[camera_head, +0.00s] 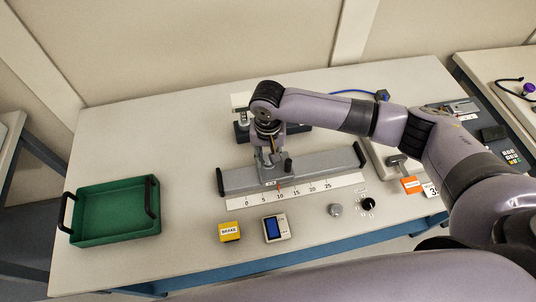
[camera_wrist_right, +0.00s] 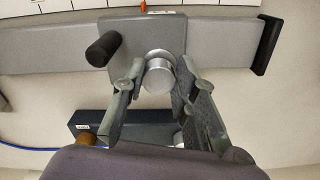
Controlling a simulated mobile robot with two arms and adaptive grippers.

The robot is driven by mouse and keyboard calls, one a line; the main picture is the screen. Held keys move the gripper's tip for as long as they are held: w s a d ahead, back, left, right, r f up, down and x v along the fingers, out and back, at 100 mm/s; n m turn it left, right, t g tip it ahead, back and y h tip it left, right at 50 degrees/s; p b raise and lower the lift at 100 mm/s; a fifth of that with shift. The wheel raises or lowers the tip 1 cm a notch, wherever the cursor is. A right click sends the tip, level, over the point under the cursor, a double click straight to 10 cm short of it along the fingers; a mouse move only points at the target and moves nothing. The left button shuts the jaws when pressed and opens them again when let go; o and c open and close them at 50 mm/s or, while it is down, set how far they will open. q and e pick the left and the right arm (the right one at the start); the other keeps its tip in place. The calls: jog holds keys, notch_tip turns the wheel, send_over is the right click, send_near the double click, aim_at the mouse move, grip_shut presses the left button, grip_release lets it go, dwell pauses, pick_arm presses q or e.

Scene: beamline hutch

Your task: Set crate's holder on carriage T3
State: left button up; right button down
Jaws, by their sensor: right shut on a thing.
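My right gripper (camera_head: 268,158) is over the rail's carriage (camera_head: 271,174). In the right wrist view its fingers (camera_wrist_right: 158,84) are closed around a silver round holder (camera_wrist_right: 159,74). The holder is over the grey carriage plate (camera_wrist_right: 140,28), beside its black knob (camera_wrist_right: 103,49); I cannot tell whether it touches the plate. The carriage has a small label that I cannot read surely. The green crate (camera_head: 112,240) with black handles stands at the left of the table and looks empty. My left gripper is not in view.
The grey rail (camera_head: 325,164) has a numbered scale (camera_head: 323,184) in front. A yellow labelled block (camera_head: 229,232) and a blue-screen meter (camera_head: 275,228) stand nearer the front edge. A dark unit (camera_wrist_right: 90,122) is behind the rail. The table between crate and rail is clear.

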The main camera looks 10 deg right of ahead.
jog(key=shift+f, duration=0.55)
dwell(0.5)
jog(key=c, duration=1.2)
grip_release()
notch_tip(320, 180, up, 12)
jog(key=shift+f, duration=0.1)
